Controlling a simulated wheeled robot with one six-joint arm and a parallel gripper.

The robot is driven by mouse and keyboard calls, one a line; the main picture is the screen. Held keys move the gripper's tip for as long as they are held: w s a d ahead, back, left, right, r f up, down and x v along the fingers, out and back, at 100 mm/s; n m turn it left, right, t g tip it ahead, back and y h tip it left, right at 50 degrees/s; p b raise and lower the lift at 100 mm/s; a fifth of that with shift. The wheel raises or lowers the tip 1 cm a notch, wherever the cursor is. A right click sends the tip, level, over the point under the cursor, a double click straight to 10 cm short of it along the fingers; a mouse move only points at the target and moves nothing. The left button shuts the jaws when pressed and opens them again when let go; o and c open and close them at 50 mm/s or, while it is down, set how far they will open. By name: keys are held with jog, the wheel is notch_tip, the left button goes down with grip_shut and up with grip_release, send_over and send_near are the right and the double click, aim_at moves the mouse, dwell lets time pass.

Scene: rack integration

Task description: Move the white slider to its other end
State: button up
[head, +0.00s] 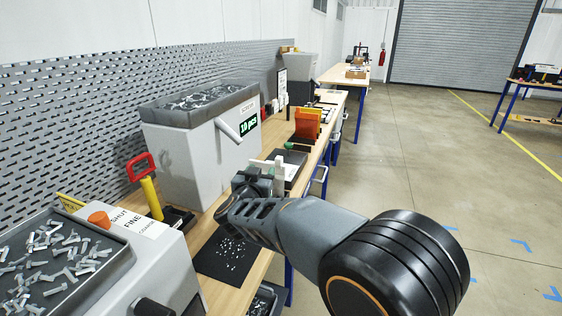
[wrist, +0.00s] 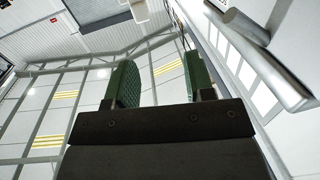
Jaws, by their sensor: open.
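A small white upright piece (head: 279,167), which may be the white slider, stands on the bench just beyond my gripper in the head view. Its track and which end it is at cannot be made out. My gripper (head: 256,178) is above the bench edge, close to this piece. In the wrist view my gripper (wrist: 158,85) shows two green-padded fingers, apart, with nothing between them. The white piece cannot be made out in the wrist view.
A grey bin (head: 185,150) with a pale spout (head: 237,133) and "10 pcs" display stands left of my gripper. Nearer are a dark mat (head: 222,268) with small parts, a red-handled yellow tool (head: 150,190) and a dispenser with an orange knob (head: 98,218). The right floor is clear.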

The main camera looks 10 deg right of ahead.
aim_at(279, 161)
jog(key=w+d+f+m+g+h, duration=0.1)
jog(key=w+d+h, duration=0.1)
jog(key=w+d, duration=0.6)
jog(key=w, duration=0.3)
jog(key=shift+d+p, duration=0.15)
jog(key=shift+p, duration=0.15)
grip_shut()
dwell(0.4)
